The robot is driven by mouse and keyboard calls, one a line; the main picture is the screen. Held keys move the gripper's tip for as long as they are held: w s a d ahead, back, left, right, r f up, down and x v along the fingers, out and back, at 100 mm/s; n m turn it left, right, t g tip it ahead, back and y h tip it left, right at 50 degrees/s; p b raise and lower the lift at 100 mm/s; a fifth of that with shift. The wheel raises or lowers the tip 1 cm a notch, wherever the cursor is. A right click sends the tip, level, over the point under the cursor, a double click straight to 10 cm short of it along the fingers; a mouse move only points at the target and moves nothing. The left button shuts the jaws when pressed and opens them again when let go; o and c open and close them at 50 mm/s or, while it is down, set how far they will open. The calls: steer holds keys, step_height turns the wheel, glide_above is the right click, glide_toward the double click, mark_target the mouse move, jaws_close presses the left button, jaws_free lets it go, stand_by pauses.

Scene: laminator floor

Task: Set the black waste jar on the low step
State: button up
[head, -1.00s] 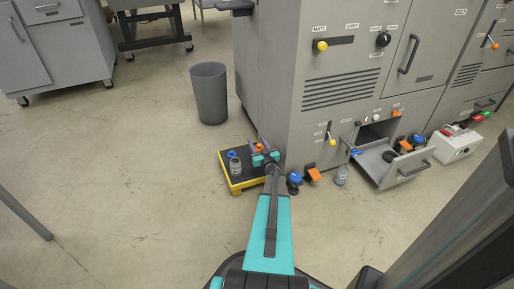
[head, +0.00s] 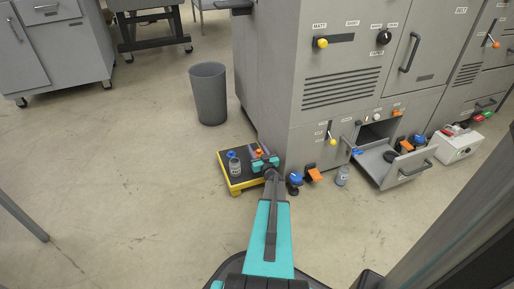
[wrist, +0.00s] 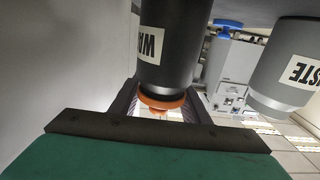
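The low step (head: 237,184) is a small yellow-edged platform with a black top, on the floor beside the grey machine. My gripper (head: 262,158) is over its right side in the head view. In the wrist view my gripper (wrist: 165,105) has its fingers close against both sides of the black waste jar (wrist: 170,45), which has a pale label and an orange lid (wrist: 160,102). In the head view only the orange lid (head: 259,152) shows clearly between the fingers. The jar's base is hidden, so I cannot tell whether it touches the step.
A grey waste jar (wrist: 285,65) shows in the wrist view. A grey bin (head: 209,95) stands behind the step. Several small items and an open drawer (head: 400,172) are on the right. Floor at left is clear.

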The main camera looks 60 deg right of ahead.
steer(key=o, duration=0.4)
steer(key=shift+r, duration=0.2)
steer(key=p+v, duration=0.3)
steer(key=v, duration=0.9)
steer(key=shift+p, duration=0.3)
